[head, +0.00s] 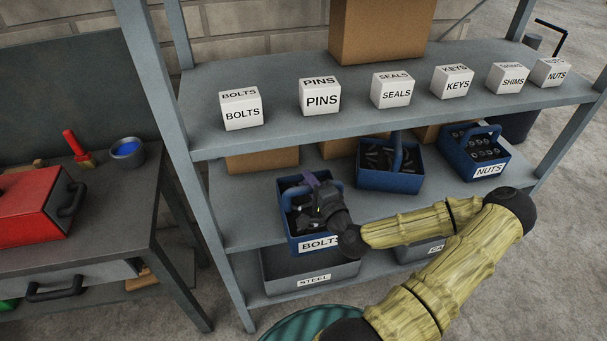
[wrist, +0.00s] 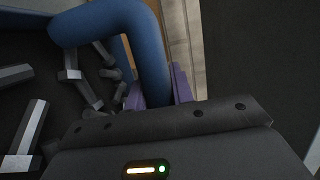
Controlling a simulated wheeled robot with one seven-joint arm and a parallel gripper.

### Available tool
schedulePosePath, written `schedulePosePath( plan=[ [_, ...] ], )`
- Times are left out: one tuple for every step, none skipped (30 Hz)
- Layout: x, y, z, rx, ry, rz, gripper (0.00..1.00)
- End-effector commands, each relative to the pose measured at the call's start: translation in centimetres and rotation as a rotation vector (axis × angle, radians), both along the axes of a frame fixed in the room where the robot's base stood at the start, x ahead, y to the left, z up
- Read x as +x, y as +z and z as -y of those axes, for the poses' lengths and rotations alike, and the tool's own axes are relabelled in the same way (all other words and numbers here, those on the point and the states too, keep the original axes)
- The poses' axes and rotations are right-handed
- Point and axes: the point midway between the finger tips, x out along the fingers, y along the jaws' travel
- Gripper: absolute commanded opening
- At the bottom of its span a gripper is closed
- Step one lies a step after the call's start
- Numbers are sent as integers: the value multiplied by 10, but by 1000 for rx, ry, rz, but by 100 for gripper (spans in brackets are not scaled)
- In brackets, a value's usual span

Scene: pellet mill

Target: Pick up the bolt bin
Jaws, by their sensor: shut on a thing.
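The bolt bin (head: 284,215) is a blue open bin with a handle and a white BOLTS label, at the left of the middle shelf in the head view. My gripper (head: 316,181) is over it, shut on the bin's blue handle. In the wrist view, the handle (wrist: 150,50) passes between the purple fingertips (wrist: 158,92), and grey bolts (wrist: 72,70) lie in the dark inside of the bin. My gripper hides part of the bin and the end of its label. I cannot tell whether the bin touches the shelf.
A blue bin (head: 391,181) of dark parts and a NUTS bin (head: 488,172) stand to the right. The top shelf (head: 290,121) with labelled white boxes is above. A grey STEEL bin (head: 281,283) is below. A workbench (head: 118,200) with a red toolbox stands left.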

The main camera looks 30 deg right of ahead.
Motion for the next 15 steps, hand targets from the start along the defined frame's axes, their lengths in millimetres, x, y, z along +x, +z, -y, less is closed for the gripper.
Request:
schedulePosePath(
  plan=[
    [-3,8,0,0,-1,6,0],
    [-5,8,0,-1,0,6,0],
    [-7,8,0,-1,0,6,0],
    [-9,7,0,-1,0,6,0],
    [-11,8,0,0,-1,6,0],
    [-13,7,0,0,-1,6,0],
    [-15,7,0,0,-1,6,0],
    [-16,7,0,0,-1,7,0],
    [-18,7,-1,0,0,7,0],
    [-19,7,-1,0,0,7,0],
    [-20,6,-1,0,0,7,0],
    [-21,6,-1,1,0,7,0],
    [-21,6,-2,0,1,8,0],
    [-22,5,-2,0,1,8,0],
    [-22,5,-2,0,1,8,0]
  ],
)
